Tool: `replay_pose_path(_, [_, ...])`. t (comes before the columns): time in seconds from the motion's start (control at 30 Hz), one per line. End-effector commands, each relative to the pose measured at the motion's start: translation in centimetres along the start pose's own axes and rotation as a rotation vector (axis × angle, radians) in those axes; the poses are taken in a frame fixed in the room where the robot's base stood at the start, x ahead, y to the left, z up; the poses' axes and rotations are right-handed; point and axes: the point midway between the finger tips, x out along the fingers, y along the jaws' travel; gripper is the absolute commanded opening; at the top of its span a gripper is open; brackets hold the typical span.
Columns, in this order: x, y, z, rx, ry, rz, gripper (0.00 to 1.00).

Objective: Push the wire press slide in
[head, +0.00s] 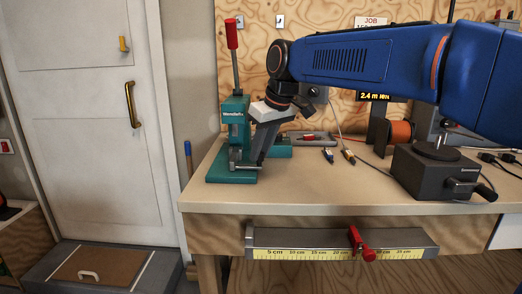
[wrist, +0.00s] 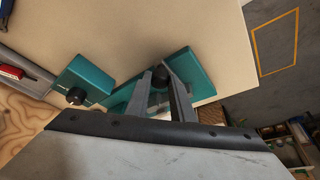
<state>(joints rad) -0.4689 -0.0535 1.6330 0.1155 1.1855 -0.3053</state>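The teal wire press (head: 232,130) stands at the left end of the workbench, with its red-topped lever (head: 233,40) upright. It also shows in the wrist view (wrist: 197,72). My gripper (head: 240,165) is low at the press's front, by a grey metal part near its base. In the wrist view my gripper (wrist: 161,82) has its two fingers apart, with a dark round knob (wrist: 160,74) between the tips. I cannot tell whether they squeeze it. The fingers hide part of the slide, so how far in it sits is unclear.
A second teal block (wrist: 88,80) with a black knob lies beside the press. Right on the bench (head: 310,190) are an orange wire spool (head: 400,132) and a dark machine (head: 425,172) with a crank. A yellow ruler rail (head: 300,253) with a red clamp is at the front.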

Motion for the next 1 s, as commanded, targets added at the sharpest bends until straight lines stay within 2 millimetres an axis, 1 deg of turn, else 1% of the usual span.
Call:
replay_pose_path(0.03, [-0.01, 0.01, 0.0, 0.0, 0.0, 0.0, 0.06])
replay_pose_path(0.07, [-0.01, 0.01, 0.01, 0.0, 0.0, 0.0, 0.0])
replay_pose_path(0.23, [0.05, 0.14, -0.1, 0.0, -0.001, 0.0, 0.0])
replay_pose_path(0.37, [0.29, 0.74, -0.64, 0.0, -0.001, 0.001, 0.0])
replay_pose_path(0.6, [0.27, 0.84, -0.76, 0.0, 0.002, 0.003, 0.0])
replay_pose_path(0.63, [0.27, 0.85, -0.77, 0.0, 0.003, 0.003, 0.28])
replay_pose_path(0.67, [0.27, 0.84, -0.77, 0.0, 0.003, 0.003, 0.36])
replay_pose_path(0.7, [0.27, 0.83, -0.76, 0.0, 0.002, 0.002, 0.4])
replay_pose_path(1.0, [0.15, 0.76, -0.7, 0.0, 0.001, 0.001, 0.4])
